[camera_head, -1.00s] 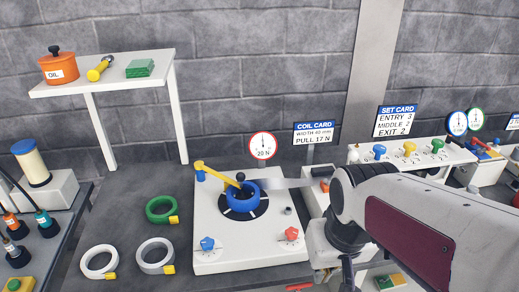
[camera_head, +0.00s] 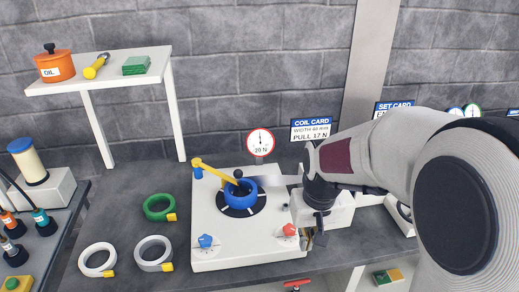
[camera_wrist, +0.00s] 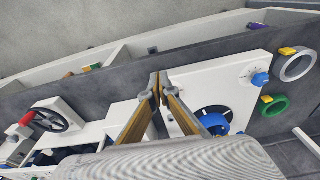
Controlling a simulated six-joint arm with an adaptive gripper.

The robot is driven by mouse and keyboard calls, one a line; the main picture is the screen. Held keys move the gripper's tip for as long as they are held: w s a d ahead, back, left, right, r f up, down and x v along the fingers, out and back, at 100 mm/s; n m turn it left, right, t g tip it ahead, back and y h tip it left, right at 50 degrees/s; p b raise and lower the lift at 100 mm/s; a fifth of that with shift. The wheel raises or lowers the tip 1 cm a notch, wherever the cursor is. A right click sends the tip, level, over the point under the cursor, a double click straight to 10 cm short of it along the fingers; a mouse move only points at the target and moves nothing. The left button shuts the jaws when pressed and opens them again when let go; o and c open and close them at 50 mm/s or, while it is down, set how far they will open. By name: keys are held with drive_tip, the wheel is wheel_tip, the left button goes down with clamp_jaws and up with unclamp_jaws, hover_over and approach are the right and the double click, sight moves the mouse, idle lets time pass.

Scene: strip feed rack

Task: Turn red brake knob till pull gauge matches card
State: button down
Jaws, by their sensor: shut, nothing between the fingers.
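The red brake knob (camera_head: 289,230) is on the front right of the white plate (camera_head: 215,253). The pull gauge (camera_head: 261,143) is a round red-rimmed dial behind the plate. Its mark reads 20 N, and its needle is too small to read exactly. The coil card (camera_head: 311,130) reads width 40 mm, pull 17 N. My gripper (camera_head: 312,243) is shut and empty, just right of the red knob and apart from it as far as I can tell. In the wrist view its fingertips (camera_wrist: 159,84) meet at the plate's edge, and the red knob does not show.
A blue coil (camera_head: 240,192) sits on the plate's black hub under a yellow arm (camera_head: 212,171). A blue knob (camera_head: 205,241) is front left. Green (camera_head: 160,208) and pale coils lie left of the plate. A black handwheel (camera_wrist: 58,115) shows in the wrist view.

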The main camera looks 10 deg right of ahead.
sight(290, 232)
drive_tip(key=w+t, duration=0.1)
drive_tip(key=w, duration=0.7)
drive_tip(key=shift+d+f, duration=0.25)
drive_tip(key=shift+d, duration=0.05)
drive_tip(key=shift+f, duration=0.1)
drive_tip(key=shift+s+x, duration=0.25)
drive_tip(key=shift+x, duration=0.85)
drive_tip(key=shift+s+x, duration=0.25)
drive_tip(key=shift+x, duration=0.85)
drive_tip(key=shift+s+x, duration=0.25)
drive_tip(key=shift+x, duration=0.85)
drive_tip(key=shift+w+a+f, duration=0.1)
drive_tip(key=shift+w+f, duration=0.05)
drive_tip(key=shift+w, duration=0.05)
drive_tip(key=shift+a, duration=0.5)
drive_tip(key=shift+s, duration=0.15)
drive_tip(key=shift+s, duration=0.25)
